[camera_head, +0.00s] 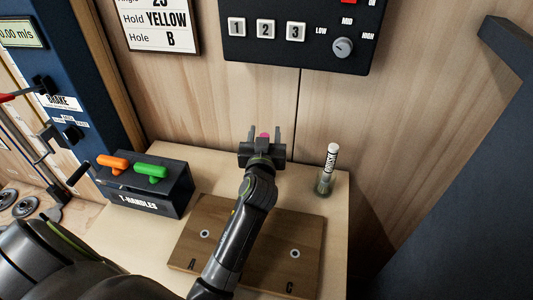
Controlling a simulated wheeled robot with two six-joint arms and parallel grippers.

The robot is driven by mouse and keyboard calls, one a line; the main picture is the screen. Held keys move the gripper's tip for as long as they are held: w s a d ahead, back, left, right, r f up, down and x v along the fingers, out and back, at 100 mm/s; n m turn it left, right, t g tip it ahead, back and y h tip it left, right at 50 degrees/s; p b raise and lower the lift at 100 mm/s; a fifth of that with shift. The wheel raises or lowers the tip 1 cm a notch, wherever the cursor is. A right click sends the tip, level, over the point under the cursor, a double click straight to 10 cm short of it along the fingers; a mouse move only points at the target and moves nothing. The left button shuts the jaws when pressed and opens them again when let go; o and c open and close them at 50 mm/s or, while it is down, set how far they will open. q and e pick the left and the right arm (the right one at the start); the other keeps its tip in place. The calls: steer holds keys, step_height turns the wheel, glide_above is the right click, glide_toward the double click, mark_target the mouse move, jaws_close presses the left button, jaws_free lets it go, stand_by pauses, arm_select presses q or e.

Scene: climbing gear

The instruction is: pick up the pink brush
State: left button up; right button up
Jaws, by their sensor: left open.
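My left gripper (264,131) is over the back of the light wooden table (225,165), with its fingers pointing away toward the wall. It is open. A small bit of pink (264,135) shows between its two fingers. It may be the pink brush, but the gripper hides the rest, and I cannot tell whether the fingers touch it. My right gripper is not in view.
A dark T-handles box (150,196) with orange and green handles stands left. A brown board (300,228) lies under my arm. A control panel (292,52) is on the wall.

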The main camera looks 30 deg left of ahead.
arm_select(q)
steer(key=shift+s+d+r, duration=0.35)
steer(key=shift+s+r, duration=0.1)
steer(key=shift+s, duration=0.15)
steer(key=shift+c, duration=1)
steer(key=shift+w+f, duration=0.1)
steer(key=c, duration=0.5)
steer(key=shift+w+a+f, duration=0.1)
steer(key=shift+c, duration=1.1)
jaws_close()
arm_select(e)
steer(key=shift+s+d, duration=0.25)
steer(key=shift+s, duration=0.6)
